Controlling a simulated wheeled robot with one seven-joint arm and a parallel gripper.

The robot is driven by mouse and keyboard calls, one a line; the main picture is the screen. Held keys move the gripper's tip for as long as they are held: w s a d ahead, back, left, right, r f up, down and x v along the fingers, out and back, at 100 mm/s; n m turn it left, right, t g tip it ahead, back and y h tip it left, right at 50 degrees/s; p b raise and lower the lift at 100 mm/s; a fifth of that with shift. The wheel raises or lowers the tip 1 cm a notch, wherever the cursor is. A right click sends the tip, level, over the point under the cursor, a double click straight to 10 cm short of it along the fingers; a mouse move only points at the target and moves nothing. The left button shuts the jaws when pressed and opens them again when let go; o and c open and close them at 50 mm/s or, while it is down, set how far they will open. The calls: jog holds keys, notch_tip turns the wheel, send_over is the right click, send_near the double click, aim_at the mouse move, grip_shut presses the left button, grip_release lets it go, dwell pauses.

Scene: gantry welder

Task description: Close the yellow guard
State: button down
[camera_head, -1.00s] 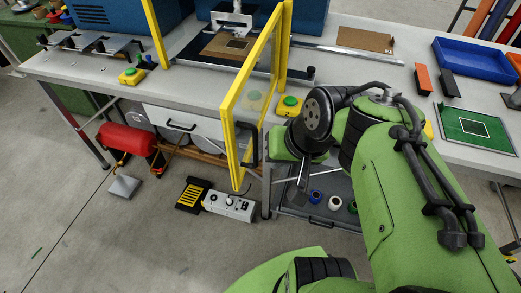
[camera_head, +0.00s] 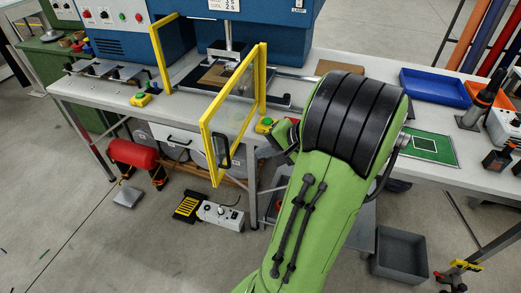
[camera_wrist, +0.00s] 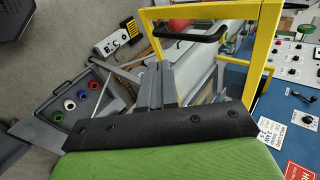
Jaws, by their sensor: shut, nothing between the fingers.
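The yellow guard (camera_head: 207,150) is a yellow-framed clear panel. It stands swung open, jutting out past the table's front edge from a yellow post at its right. Its black handle (camera_head: 226,150) is on the free side, low down. In the wrist view the guard's yellow frame (camera_wrist: 213,12) is at the top, with the black handle (camera_wrist: 190,36) across it. My gripper (camera_wrist: 160,72) shows there as two grey fingers close together, shut and empty, below and left of the handle and apparently apart from it. In the head view my arm hides most of the gripper, right of the guard.
The welder's workpiece plate (camera_head: 213,76) lies behind the guard opening. Green buttons on yellow boxes (camera_head: 265,125) stand at the table's front edge. A drawer with coloured rolls (camera_wrist: 75,100) is below. A grey bin (camera_head: 401,254) and a control box (camera_head: 220,214) are on the floor.

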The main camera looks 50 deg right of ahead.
jog(key=w+a+f, duration=0.1)
jog(key=w+f, duration=0.3)
jog(key=w, duration=0.4)
jog(key=shift+a, duration=0.35)
